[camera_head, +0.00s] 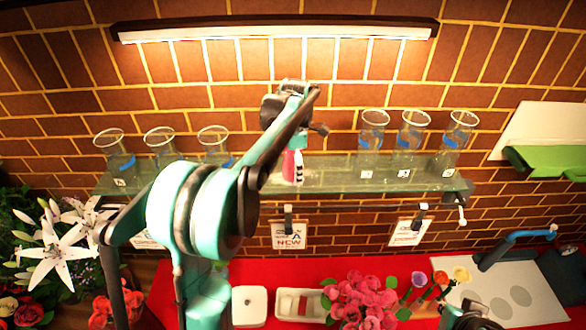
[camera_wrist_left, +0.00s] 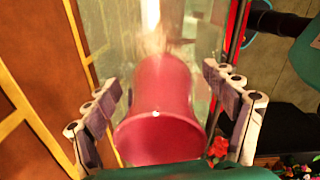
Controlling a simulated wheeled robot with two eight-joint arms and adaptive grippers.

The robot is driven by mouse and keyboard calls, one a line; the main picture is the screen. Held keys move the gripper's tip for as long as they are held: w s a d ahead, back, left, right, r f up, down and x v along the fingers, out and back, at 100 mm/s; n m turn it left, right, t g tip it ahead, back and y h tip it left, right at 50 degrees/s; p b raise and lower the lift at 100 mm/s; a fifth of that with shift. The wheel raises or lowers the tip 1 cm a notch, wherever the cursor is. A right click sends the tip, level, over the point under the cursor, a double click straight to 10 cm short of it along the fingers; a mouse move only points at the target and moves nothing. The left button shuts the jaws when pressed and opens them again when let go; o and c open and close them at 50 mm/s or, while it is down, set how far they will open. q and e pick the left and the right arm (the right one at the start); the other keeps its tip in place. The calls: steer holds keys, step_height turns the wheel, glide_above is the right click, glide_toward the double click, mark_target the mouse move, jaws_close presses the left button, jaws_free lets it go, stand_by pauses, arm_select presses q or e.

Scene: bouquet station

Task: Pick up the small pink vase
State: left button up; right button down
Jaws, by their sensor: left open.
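The small pink vase (camera_wrist_left: 158,100) lies between the two fingers of my left gripper (camera_wrist_left: 162,85) in the left wrist view, its wide round mouth towards the camera. The fingers are open, with a visible gap on each side of the vase. In the head view, the pink vase (camera_head: 288,166) shows as a small patch at the middle of the glass shelf, mostly hidden by my left arm. A striped finger of my left gripper (camera_head: 297,166) is just right of it. A dark part at the bottom right may be my right gripper (camera_head: 468,318); its fingers are not clear.
Clear glass vases with blue bands stand on the glass shelf (camera_head: 330,172) to both sides, including one at the right (camera_head: 372,140). A lamp (camera_head: 275,30) hangs above. Labels hang below the shelf. Pink flowers (camera_head: 362,300) and white lilies (camera_head: 50,255) stand lower down.

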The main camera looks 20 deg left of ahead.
arm_select(q)
steer(key=shift+s+r, duration=0.1)
steer(key=c, duration=1.8)
